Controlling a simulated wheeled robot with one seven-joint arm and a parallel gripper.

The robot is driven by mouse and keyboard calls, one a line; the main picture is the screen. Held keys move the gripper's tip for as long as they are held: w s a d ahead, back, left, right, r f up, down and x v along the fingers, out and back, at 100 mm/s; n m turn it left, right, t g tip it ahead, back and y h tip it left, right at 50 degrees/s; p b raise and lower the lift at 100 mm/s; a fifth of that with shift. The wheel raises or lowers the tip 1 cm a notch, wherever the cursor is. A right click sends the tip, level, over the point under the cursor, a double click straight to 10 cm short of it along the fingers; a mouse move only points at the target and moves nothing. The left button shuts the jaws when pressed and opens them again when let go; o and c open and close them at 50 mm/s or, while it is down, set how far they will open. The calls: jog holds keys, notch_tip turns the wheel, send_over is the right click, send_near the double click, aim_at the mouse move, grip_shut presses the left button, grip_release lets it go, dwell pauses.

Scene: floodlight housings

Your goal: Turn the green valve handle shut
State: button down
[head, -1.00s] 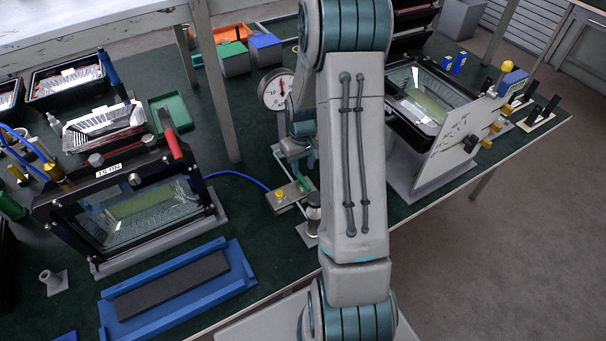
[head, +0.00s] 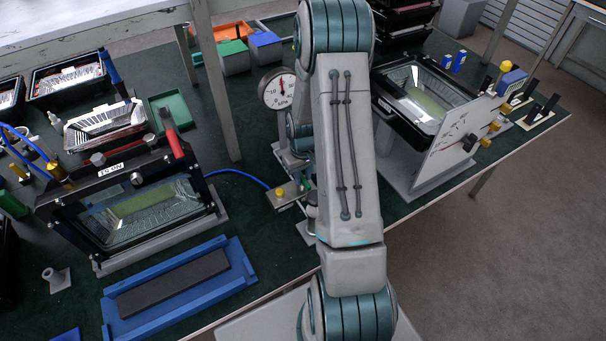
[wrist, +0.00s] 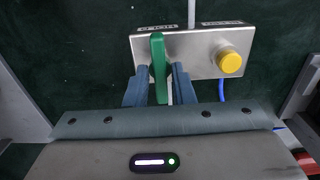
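The green valve handle (wrist: 158,66) stands out from a grey metal block (wrist: 200,50) in the wrist view, its long axis running up and down the picture. My gripper (wrist: 161,80) has its two blue-grey fingers on either side of the handle's lower part. A thin gap shows between the handle and the right finger; contact on the left is hard to tell. In the head view the block (head: 287,197) sits on the green bench at the centre, and my arm hides most of the handle and the gripper.
A yellow knob (wrist: 229,62) is on the block right of the handle. A blue hose (head: 240,176) runs from the block leftward. A pressure gauge (head: 277,88) stands behind it. A floodlight housing (head: 140,205) is to the left, a blue tray (head: 235,262) in front.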

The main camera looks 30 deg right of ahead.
jog(key=shift+f+m+b, duration=0.1)
jog(key=shift+m+b, duration=0.2)
jog(key=shift+b, duration=0.1)
jog(key=shift+m+b, duration=0.6)
jog(key=m+b, duration=0.2)
jog(key=shift+m, duration=0.3)
jog(key=m+b, duration=0.2)
jog(key=m, duration=0.7)
jog(key=shift+m, duration=2.3)
jog(key=c, duration=1.4)
grip_release()
jog(key=shift+c, duration=0.2)
